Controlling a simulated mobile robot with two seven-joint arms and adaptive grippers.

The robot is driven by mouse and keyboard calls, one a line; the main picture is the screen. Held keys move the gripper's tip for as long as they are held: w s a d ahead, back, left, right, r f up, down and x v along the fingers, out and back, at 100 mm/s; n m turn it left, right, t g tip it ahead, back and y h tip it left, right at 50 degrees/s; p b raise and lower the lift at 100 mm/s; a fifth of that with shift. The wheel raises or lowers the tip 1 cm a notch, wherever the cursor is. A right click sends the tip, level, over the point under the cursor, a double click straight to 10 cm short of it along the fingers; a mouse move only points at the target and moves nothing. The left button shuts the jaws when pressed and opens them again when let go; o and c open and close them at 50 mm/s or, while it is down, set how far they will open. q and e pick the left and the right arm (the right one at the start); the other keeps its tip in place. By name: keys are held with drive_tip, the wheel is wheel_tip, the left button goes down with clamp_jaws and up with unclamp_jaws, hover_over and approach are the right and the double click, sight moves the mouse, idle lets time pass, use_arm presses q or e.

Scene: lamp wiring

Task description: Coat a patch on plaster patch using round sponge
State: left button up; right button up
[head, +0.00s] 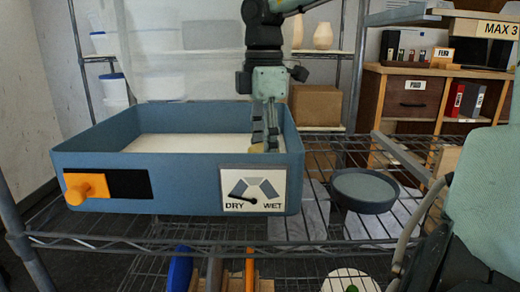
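A blue-grey tray (175,186) stands on the wire shelf with a flat white surface (190,143) inside, likely the plaster patch. A gauge (254,190) on its front reads DRY to WET, with the needle toward DRY. My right gripper (264,148) points straight down inside the tray's right end. Its fingers are close together around a small yellowish piece (257,149), likely the round sponge. The tray's front wall hides the lower part, so contact with the white surface cannot be seen. My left gripper is not in view.
An orange knob (86,189) sticks out of the tray's front left. A round grey dish (366,190) stands to the right of the tray. My own arm fills the right edge. Shelf posts and a wooden cabinet (412,100) stand behind.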

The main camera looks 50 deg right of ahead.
drive_tip(key=shift+w+d, duration=0.95)
drive_tip(key=shift+w+a, duration=1.05)
drive_tip(key=shift+w, duration=0.1)
drive_tip(key=shift+w+a, duration=1.25)
drive_tip(key=shift+w, duration=0.2)
drive_tip(key=shift+w+a+p, duration=0.35)
drive_tip(key=shift+w+a, duration=0.7)
drive_tip(key=shift+w, duration=0.2)
drive_tip(key=shift+w+a+p, duration=0.55)
drive_tip(key=shift+w+a, duration=0.55)
drive_tip(key=shift+w, duration=0.25)
drive_tip(key=shift+w+d+p, duration=0.45)
drive_tip(key=shift+w+d, duration=0.45)
drive_tip(key=shift+d, duration=0.15)
drive_tip(key=shift+s+d+f+b, duration=0.1)
drive_tip(key=shift+s+d+b, duration=0.25)
drive_tip(key=shift+s+d, duration=0.9)
drive_tip(key=shift+s, duration=0.05)
drive_tip(key=shift+s+b, duration=0.1)
drive_tip(key=shift+b, duration=0.2)
